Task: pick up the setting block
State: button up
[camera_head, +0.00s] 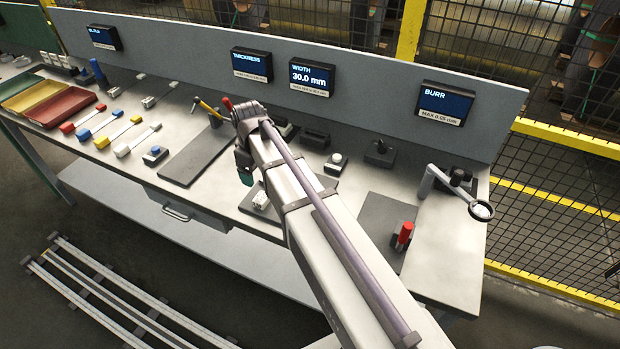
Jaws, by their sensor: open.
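My gripper (244,174) points down over the bench, near the middle of the picture, at the end of my pale arm. The jaws are open; the fingers are small and partly hidden by my wrist. I cannot tell for certain which thing is the setting block. A small pale metal block (262,200) lies on a dark plate just below and right of my gripper, apart from it. A small dark block with a blue top (155,154) stands farther left. My arm hides part of the bench.
Red, yellow and green trays (68,107) and several coloured-handled tools lie at the left. A grey mat (196,153) is mostly bare. A red cylinder (404,234) and a magnifier (481,211) stand at the right. A panel with screens (312,79) backs the bench (455,265).

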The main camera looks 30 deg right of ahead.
aim_at(259, 196)
jog(key=shift+n, duration=0.4)
jog(key=f+b, duration=1.1)
jog(key=shift+s+a+f, duration=0.1)
jog(key=shift+s+a, duration=0.15)
jog(key=shift+a, duration=0.1)
jog(key=shift+r, duration=0.25)
jog(key=c, duration=1.1)
notch_tip(259, 196, up, 10)
jog(key=p, duration=1)
jog(key=o, duration=0.4)
jog(key=c, duration=0.4)
jog(key=shift+o, duration=0.2)
jog(key=shift+a, duration=0.15)
